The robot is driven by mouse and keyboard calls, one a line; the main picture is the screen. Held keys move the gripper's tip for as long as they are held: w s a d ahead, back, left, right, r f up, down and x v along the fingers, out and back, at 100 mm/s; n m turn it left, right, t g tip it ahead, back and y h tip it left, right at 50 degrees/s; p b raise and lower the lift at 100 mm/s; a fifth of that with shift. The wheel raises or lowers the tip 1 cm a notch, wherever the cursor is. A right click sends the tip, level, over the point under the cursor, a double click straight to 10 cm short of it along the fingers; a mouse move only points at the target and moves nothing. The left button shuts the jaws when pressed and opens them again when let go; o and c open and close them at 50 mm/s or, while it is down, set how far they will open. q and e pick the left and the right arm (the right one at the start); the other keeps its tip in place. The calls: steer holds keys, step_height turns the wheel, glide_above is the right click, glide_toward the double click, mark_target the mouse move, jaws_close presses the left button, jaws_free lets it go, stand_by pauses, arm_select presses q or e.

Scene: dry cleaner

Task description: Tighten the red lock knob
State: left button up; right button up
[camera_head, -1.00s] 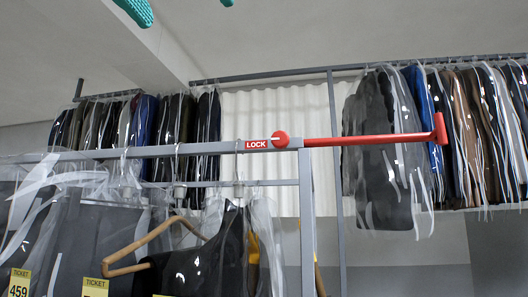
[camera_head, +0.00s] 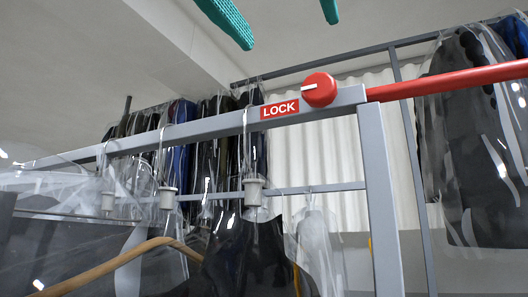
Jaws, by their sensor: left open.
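The red lock knob (camera_head: 320,90) is a round red disc near the right end of the grey rail's front beam (camera_head: 215,124). A short white mark on it lies nearly level, towards its left side. A red label reading LOCK (camera_head: 280,110) sits just left of it. My left gripper (camera_head: 286,22) shows only as two teal fingers coming in at the top edge. They are spread apart, empty, and appear above the knob, not touching it. My right gripper is not in view.
A red bar (camera_head: 450,79) runs right from the beam's end. A grey post (camera_head: 380,200) drops below that end. Plastic-covered garments (camera_head: 245,250) and a wooden hanger (camera_head: 120,258) hang below the beam. More garments (camera_head: 465,150) hang behind. The space right around the knob's front looks clear.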

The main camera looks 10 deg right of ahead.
mark_target(316, 83)
arm_select(q)
steer(key=p+x, duration=0.4)
steer(key=x, duration=0.5)
steer(key=shift+w+d+r, duration=0.1)
steer(key=shift+w+d, duration=0.1)
steer(key=shift+w, duration=0.1)
steer(key=shift+w+d+p, duration=0.15)
steer(key=shift+p, duration=0.15)
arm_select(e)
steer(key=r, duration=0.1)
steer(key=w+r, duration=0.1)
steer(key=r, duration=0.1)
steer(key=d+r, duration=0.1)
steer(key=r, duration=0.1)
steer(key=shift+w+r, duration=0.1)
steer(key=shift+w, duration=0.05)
arm_select(q)
steer(key=shift+w, duration=0.1)
steer(key=c, duration=0.9)
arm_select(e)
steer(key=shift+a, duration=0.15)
